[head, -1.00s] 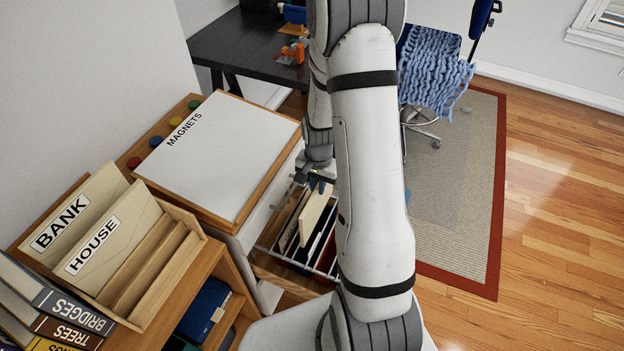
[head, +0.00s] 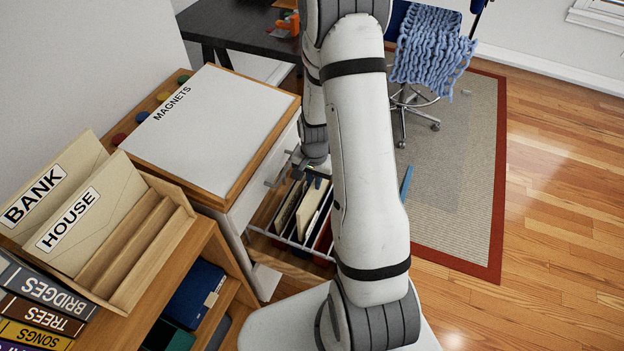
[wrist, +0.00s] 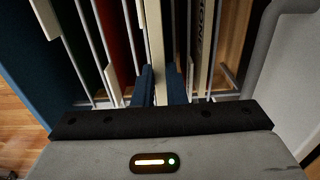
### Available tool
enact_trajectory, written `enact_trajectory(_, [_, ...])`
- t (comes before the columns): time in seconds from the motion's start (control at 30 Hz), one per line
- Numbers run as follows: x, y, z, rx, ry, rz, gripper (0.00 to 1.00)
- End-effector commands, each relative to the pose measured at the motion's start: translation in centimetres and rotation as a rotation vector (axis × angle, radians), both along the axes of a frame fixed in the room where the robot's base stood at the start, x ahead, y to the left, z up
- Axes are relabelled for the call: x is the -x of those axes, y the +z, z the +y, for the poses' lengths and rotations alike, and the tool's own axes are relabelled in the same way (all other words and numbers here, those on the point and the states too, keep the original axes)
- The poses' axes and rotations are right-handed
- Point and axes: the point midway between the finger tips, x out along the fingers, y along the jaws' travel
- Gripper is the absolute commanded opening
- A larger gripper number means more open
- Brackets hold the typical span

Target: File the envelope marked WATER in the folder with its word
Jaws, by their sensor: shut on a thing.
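My gripper (wrist: 160,88), with blue fingers, is shut on a cream envelope (wrist: 155,45) in the wrist view. The envelope is edge-on there, so no word on it can be read. In the head view the envelope (head: 311,207) stands down among the hanging folders in the open drawer (head: 264,238), and my arm hides part of the drawer. The wrist view shows a dark blue folder (wrist: 52,60), a red folder (wrist: 113,35) and dark green ones beside the envelope. No folder's label reads as WATER.
A cream card with partly visible lettering (wrist: 203,40) stands right of the envelope. The cabinet top (head: 215,125) is marked MAGNETS. A wooden sorter (head: 150,275) holds BANK (head: 42,190) and HOUSE (head: 85,220) envelopes. Open floor lies to the right.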

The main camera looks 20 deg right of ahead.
Motion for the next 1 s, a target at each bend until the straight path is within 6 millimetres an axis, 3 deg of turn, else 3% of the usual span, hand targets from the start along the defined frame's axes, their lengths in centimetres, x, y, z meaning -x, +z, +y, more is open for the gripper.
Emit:
enact_trajectory(0.03, [0.0,-1.0,0.0,0.0,0.0,0.0,0.0])
enact_trajectory(0.5, [0.0,-5.4,0.1,0.0,0.001,0.0,0.0])
enact_trajectory(0.9, [0.0,-5.7,0.1,0.0,0.002,0.0,0.0])
enact_trajectory(0.93, [0.0,-5.7,0.1,0.0,0.002,0.0,0.12])
enact_trajectory(1.0, [0.0,-5.7,0.1,0.0,0.002,0.0,0.18])
